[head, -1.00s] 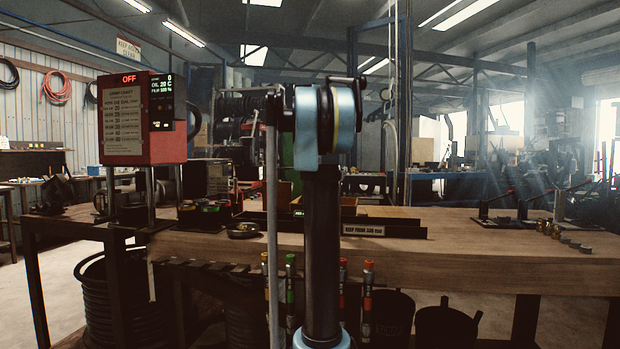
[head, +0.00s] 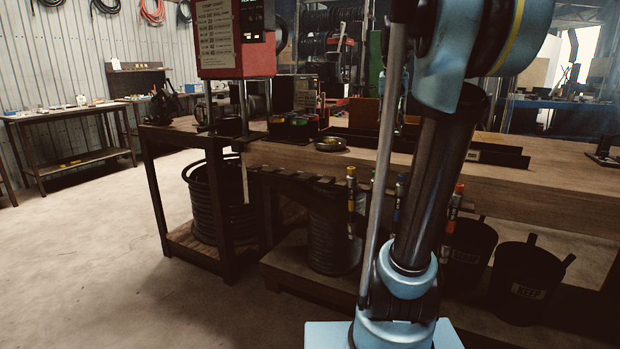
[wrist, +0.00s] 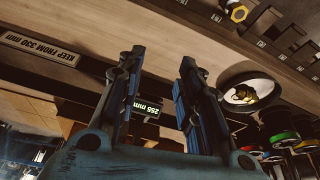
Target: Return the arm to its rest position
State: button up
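My arm (head: 430,190), with pale blue joints and a dark tube link, rises through the right half of the head view. Its upper end leaves the top of that view, so my gripper is not seen there. In the wrist view my gripper (wrist: 159,62) has its two dark fingers well apart. Nothing is held between them. Behind the fingers are the wooden bench top (wrist: 180,45) and a small display (wrist: 147,106) reading 255 mm. The fingers appear clear of the bench, though the exact gap cannot be told.
A red crimper (head: 218,40) stands on the bench (head: 560,190), left of my arm. A small dish (head: 330,143) sits near the bench's front edge; the wrist view shows brass pieces in it. Black buckets (head: 525,285) stand below. Open floor (head: 110,240) lies at left.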

jog(key=s+a+f+n, duration=0.1)
jog(key=s+a+f, duration=0.3)
jog(key=s+f, duration=1)
jog(key=s+a+f+n+g+y, duration=0.1)
jog(key=s+a+f, duration=0.3)
jog(key=s+f, duration=1)
notch_tip(320, 180, down, 4)
jog(key=shift+f+n, duration=0.15)
jog(key=shift+n, duration=0.65)
jog(key=shift+w+f, duration=0.2)
jog(key=shift+w, duration=0.3)
